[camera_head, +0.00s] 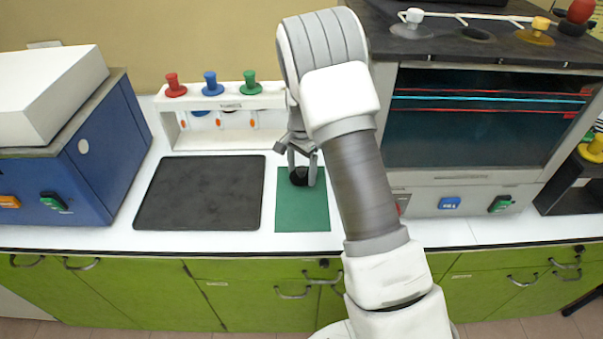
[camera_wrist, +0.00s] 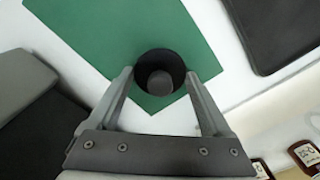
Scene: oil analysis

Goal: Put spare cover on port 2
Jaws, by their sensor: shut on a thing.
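The black round cover (camera_head: 299,176) with a knob is over the green mat (camera_head: 303,212); it also shows in the wrist view (camera_wrist: 160,68). My gripper (camera_head: 302,171) points down, with a finger on each side of the cover, and is shut on it. Whether the cover touches the mat or is just above it, I cannot tell. On top of the analyser (camera_head: 470,110) at the right, a dark round port (camera_head: 477,34) shows no cover. It lies between a white-covered port (camera_head: 411,20) and a yellow-covered one (camera_head: 537,30). No port numbers are readable.
A white rack (camera_head: 222,103) with red, blue and green knobbed pieces stands behind the mats. A black mat (camera_head: 200,192) lies left of the green one. A blue machine (camera_head: 90,150) stands at far left. A red piece (camera_head: 577,12) is at the analyser's right top.

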